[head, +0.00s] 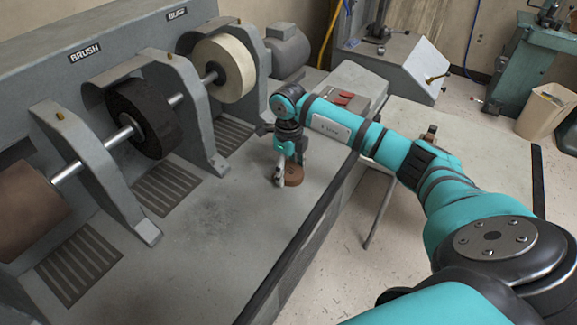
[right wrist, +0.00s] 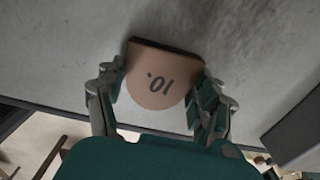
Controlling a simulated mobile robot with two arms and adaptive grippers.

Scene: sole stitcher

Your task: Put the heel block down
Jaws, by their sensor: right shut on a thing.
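The heel block (head: 293,174) is a small brown, D-shaped block. In the right wrist view its tan face (right wrist: 156,84) carries the mark "10" and a dark edge. My right gripper (head: 284,172) points down over the grey machine bench and is shut on the block; in the right wrist view its fingers (right wrist: 155,100) press on both sides of it. The block is at or very close to the bench top (head: 225,225); I cannot tell if it touches. My left gripper is not in view.
To the left stand a black brush wheel (head: 144,118) and a pale buffing wheel (head: 224,68) on a shaft with grey guards. Slotted grates (head: 166,190) lie below them. Red items (head: 343,98) lie on a surface behind my right arm. The bench around the block is clear.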

